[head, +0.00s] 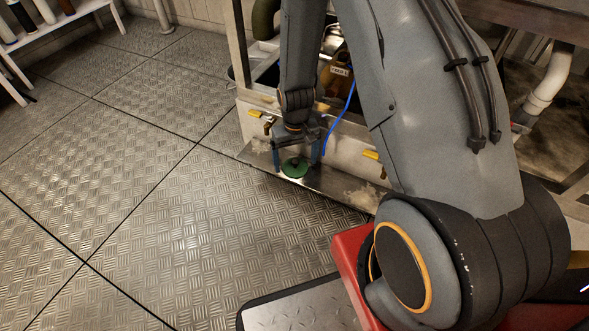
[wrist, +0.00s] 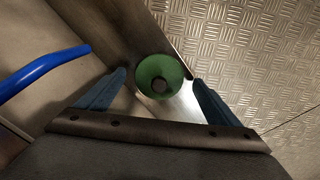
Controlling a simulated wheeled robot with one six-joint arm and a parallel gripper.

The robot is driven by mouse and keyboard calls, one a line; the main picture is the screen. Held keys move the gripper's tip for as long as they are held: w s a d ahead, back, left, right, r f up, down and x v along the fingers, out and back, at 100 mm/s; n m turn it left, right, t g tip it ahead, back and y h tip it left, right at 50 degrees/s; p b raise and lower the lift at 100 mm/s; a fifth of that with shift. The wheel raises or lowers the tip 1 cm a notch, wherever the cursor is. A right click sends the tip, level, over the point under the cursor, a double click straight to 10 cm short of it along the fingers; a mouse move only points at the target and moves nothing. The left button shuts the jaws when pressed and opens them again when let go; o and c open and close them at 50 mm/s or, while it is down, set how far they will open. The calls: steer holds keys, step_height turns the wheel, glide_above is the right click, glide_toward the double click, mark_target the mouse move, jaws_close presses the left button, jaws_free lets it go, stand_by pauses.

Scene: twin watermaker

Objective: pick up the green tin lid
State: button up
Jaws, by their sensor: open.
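The green tin lid (head: 295,168) is a round green disc with a dark round middle. It rests on a narrow metal ledge (head: 318,182) at the foot of the machine. In the wrist view the lid (wrist: 160,78) lies just beyond and between my two blue fingertips. My gripper (head: 297,162) points down over the lid, with one finger on each side of it in the head view. The gripper (wrist: 158,75) is open and holds nothing. I cannot tell the exact height of the fingertips above the lid.
A blue hose (wrist: 45,70) runs close to the left finger; it also hangs beside my gripper in the head view (head: 341,118). The pale machine front (head: 345,155) with yellow-handled valves (head: 371,155) stands behind. The metal plate floor (head: 130,170) at left is clear.

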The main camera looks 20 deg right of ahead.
steer(key=shift+f, duration=0.55)
steer(key=shift+c, duration=0.2)
steer(key=c, duration=1.1)
steer(key=shift+r, duration=0.15)
